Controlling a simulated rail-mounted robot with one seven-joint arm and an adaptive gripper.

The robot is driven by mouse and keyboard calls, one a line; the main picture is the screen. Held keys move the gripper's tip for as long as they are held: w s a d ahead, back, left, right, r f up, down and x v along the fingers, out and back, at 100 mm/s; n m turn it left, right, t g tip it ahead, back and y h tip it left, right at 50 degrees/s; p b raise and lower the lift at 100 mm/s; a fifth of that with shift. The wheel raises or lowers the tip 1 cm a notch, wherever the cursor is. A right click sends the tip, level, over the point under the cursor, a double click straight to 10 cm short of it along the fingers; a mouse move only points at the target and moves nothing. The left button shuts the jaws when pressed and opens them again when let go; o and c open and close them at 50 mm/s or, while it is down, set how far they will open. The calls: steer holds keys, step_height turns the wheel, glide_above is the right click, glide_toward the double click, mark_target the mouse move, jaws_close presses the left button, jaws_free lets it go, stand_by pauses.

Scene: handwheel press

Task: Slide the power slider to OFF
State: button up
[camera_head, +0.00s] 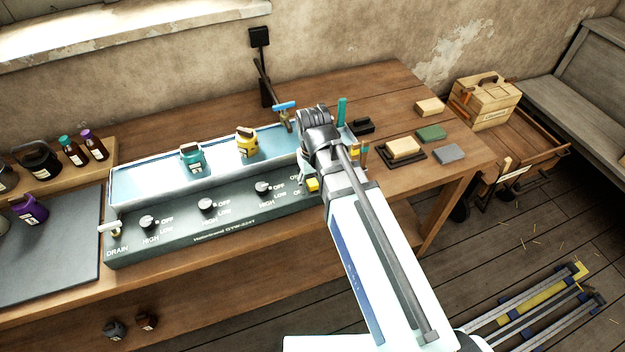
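A long dark control panel (235,223) runs along the front of a water-filled metal trough (140,183) on the wooden bench. Several round knobs on it carry OFF, LOW and HIGH marks, such as the middle knob (206,204). A lever marked DRAIN (110,228) is at its left end. I cannot make out a power slider; my arm covers the panel's right end. My gripper (318,130) is over the trough's right end, with its fingers not clearly visible.
Teal (192,157) and yellow (246,143) containers stand in the trough. A tap with a blue handle (284,107) rises behind it. Several blocks, including a green one (431,133), lie on the right. Dark bottles (93,146) stand on the left shelf.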

mark_target(313, 183)
steer(key=shift+w+r, duration=0.1)
steer(key=shift+r, duration=0.5)
step_height(313, 183, up, 11)
stand_by(0.3)
steer(key=shift+f, duration=0.15)
